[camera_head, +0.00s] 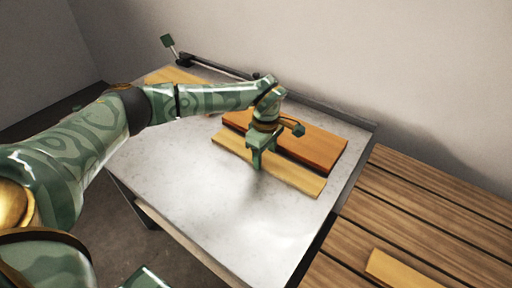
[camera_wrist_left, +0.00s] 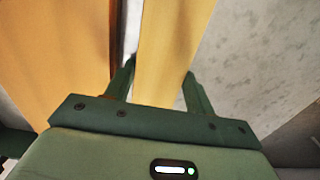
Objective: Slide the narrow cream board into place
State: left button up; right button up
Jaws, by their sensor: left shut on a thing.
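The narrow cream board (camera_head: 295,179) lies on the grey table top, along the near side of a wider orange-brown board (camera_head: 318,146). My left gripper (camera_head: 259,158) comes down over the cream board near its middle and is shut on it. In the left wrist view, the cream board (camera_wrist_left: 172,45) runs between the two fingers of the left gripper (camera_wrist_left: 161,72). The wider board (camera_wrist_left: 60,50) lies to its left there, with a narrow gap between them. My right gripper cannot be made out.
A pale board (camera_head: 172,75) lies at the table's far left corner. A dark rail (camera_head: 215,66) runs along the back edge by the wall. A slatted wooden surface (camera_head: 425,205) stands at the right, bearing another light board (camera_head: 392,268). The front of the grey table (camera_head: 225,220) is clear.

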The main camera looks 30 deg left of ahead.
aim_at(319, 186)
pick_arm(q)
jog(key=d, duration=0.4)
jog(key=d+p, duration=0.1)
jog(key=d, duration=0.1)
jog(key=shift+s+d, duration=0.35)
jog(key=shift+d, duration=1.15)
jog(key=shift+s+d, duration=0.1)
jog(key=shift+d, duration=1.4)
jog(key=d, duration=0.4)
jog(key=shift+s+d, duration=0.2)
jog(key=shift+d, duration=0.2)
jog(key=shift+s+d+b, duration=0.2)
jog(key=shift+d+b, duration=0.3)
jog(key=shift+d, duration=1.55)
jog(key=shift+s+d+b, duration=0.15)
jog(key=shift+d+b, duration=0.35)
jog(key=shift+d, duration=1.55)
